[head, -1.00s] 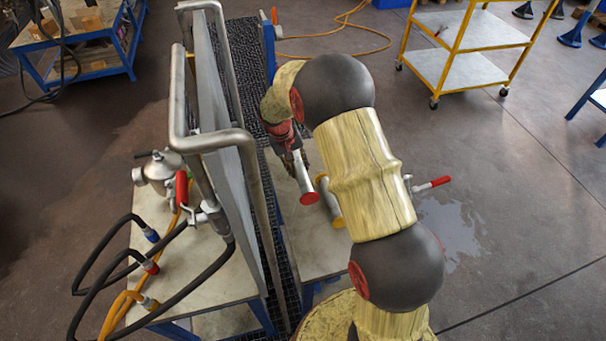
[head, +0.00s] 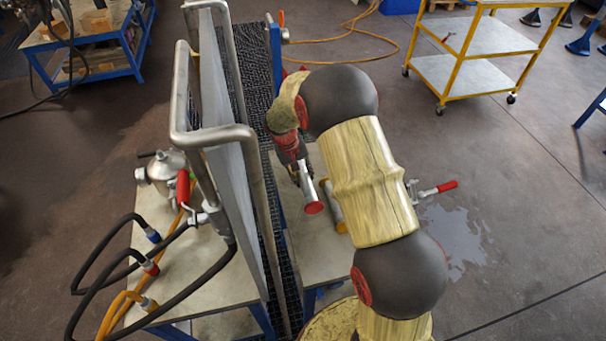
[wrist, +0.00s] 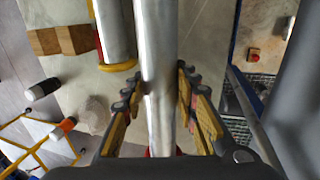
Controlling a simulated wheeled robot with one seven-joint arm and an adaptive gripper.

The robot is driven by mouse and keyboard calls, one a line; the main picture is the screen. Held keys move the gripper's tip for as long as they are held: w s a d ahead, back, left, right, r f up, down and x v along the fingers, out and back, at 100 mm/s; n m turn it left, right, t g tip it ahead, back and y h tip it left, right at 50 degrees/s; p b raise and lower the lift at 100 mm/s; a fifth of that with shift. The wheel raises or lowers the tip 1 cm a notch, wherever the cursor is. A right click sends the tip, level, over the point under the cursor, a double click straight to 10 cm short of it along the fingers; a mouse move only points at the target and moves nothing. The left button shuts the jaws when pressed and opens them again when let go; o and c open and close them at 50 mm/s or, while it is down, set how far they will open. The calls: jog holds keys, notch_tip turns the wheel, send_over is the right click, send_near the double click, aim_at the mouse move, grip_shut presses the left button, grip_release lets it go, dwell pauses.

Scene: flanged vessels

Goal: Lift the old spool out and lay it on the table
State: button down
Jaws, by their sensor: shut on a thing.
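My gripper (head: 293,160) is shut on a steel spool with a red end (head: 309,190). In the wrist view the spool (wrist: 155,70) runs lengthwise between the two padded fingers. It hangs over the pale table top (head: 312,258); I cannot tell how large the gap is. A second steel spool with yellow ends (head: 335,208) is just right of it, partly behind my arm, and also shows in the wrist view (wrist: 112,32). My arm hides much of the table's right side. The far end of the held spool is out of sight.
An upright grey panel with pipe rails (head: 222,130) stands close left of my gripper. Beyond it are a valve body (head: 165,168) and hoses (head: 100,255). A red-handled valve (head: 437,189) juts out at right. Wooden blocks (wrist: 65,40) show in the wrist view.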

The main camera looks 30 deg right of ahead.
aim_at(298, 175)
jog(key=shift+f+b, duration=1.35)
jog(key=shift+f, duration=1.15)
jog(key=shift+f, duration=0.4)
jog(key=c, duration=1.3)
grip_release()
jog(key=shift+f, duration=0.15)
jog(key=shift+s, duration=0.1)
jog(key=v, duration=1.2)
